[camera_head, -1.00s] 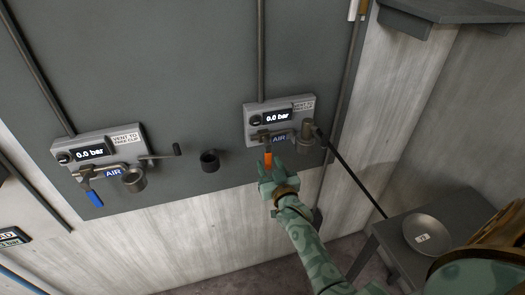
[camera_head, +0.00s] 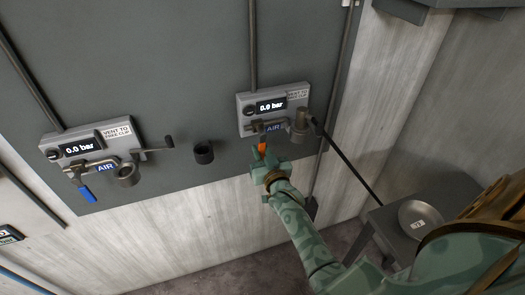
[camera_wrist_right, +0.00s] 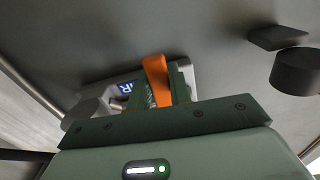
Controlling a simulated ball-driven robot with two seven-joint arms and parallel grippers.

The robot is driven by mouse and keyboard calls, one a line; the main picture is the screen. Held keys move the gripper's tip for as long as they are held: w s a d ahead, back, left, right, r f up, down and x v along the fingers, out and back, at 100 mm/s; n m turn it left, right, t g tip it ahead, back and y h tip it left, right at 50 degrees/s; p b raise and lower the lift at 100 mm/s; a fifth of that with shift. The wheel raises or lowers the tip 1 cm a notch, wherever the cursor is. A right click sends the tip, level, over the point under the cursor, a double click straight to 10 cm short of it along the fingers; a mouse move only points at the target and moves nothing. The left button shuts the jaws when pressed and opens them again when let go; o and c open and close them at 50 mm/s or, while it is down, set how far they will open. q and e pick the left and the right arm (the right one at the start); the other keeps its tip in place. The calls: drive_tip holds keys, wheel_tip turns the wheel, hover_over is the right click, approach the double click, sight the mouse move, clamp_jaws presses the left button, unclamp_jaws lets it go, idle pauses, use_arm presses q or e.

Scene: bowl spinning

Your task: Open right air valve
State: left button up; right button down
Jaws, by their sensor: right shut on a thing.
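The right air valve unit (camera_head: 272,107) is on the dark grey panel in the head view. Its display reads 0.0 bar, above a blue AIR label (camera_head: 273,127). The orange valve handle (camera_head: 262,147) hangs down below the label. My right gripper (camera_head: 263,163) is shut on the lower part of the orange handle and hides its end. In the right wrist view the orange handle (camera_wrist_right: 156,78) shows at the jaws, with the grey valve unit behind. My left gripper is not in view.
A left air valve unit (camera_head: 90,148) with a blue handle (camera_head: 86,194) also reads 0.0 bar. A dark cylindrical fitting (camera_head: 204,153) sits between the units. A black bar (camera_head: 350,165) slopes down from the right unit. A round bowl (camera_head: 419,216) rests on a stand at the right.

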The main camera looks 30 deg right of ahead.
drive_tip(key=a+r+m+p, duration=0.3)
drive_tip(key=m+p, duration=0.2)
drive_tip(key=m, duration=0.3)
drive_tip(key=w+a+r+m+p, duration=0.1)
drive_tip(key=a+r+m+p, duration=0.2)
drive_tip(key=m, duration=0.6)
drive_tip(key=shift+w+r+p, duration=0.15)
drive_tip(key=shift+w+p, duration=0.05)
drive_tip(key=shift+p, duration=0.85)
drive_tip(key=shift+m, duration=0.3)
drive_tip(key=c, duration=1.3)
unclamp_jaws()
drive_tip(key=shift+w, duration=0.1)
drive_tip(key=v, duration=1.6)
drive_tip(key=shift+s+d+p, duration=0.1)
drive_tip(key=shift+s+p, duration=0.15)
drive_tip(key=shift+p, duration=0.15)
